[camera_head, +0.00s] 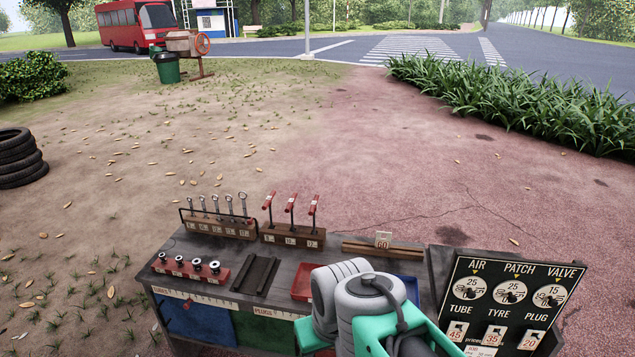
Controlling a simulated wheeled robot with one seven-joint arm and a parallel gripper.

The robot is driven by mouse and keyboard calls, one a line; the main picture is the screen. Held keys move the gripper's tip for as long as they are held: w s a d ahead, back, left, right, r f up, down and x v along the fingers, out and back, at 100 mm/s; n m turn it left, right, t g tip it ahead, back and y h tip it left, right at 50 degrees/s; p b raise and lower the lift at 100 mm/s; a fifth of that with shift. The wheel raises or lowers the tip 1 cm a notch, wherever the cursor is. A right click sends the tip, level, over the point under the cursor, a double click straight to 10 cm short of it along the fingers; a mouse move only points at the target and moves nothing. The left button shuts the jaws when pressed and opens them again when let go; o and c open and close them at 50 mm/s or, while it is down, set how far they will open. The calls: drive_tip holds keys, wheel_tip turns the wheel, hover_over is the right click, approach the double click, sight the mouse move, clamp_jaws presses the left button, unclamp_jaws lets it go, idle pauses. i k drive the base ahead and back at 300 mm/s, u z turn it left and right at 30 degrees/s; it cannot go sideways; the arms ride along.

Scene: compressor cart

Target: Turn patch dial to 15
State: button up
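The patch dial (509,292) is the middle of three round white dials on the black panel (545,325) at the lower right. The number 25 shows at its top, under a small marker and the label PATCH. The air dial (469,289) to its left also shows 25 at the top, and the valve dial (549,297) to its right shows 15. My grey and teal arm shows at the bottom centre, left of the panel. My gripper's fingers do not show, and no part of my arm covers the patch dial.
The dark cart top (225,262) holds a rack of wrenches (220,226), a block of red T-handled tools (291,233), a red socket strip (188,268) and a 60 card (383,240). Below the dials are number tags 45, 35 and 20. Open ground lies beyond the cart.

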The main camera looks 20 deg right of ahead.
sight(513, 291)
drive_tip(key=z, duration=1.9)
drive_tip(key=k, duration=0.5)
drive_tip(key=u, duration=0.85)
drive_tip(key=i, duration=0.75)
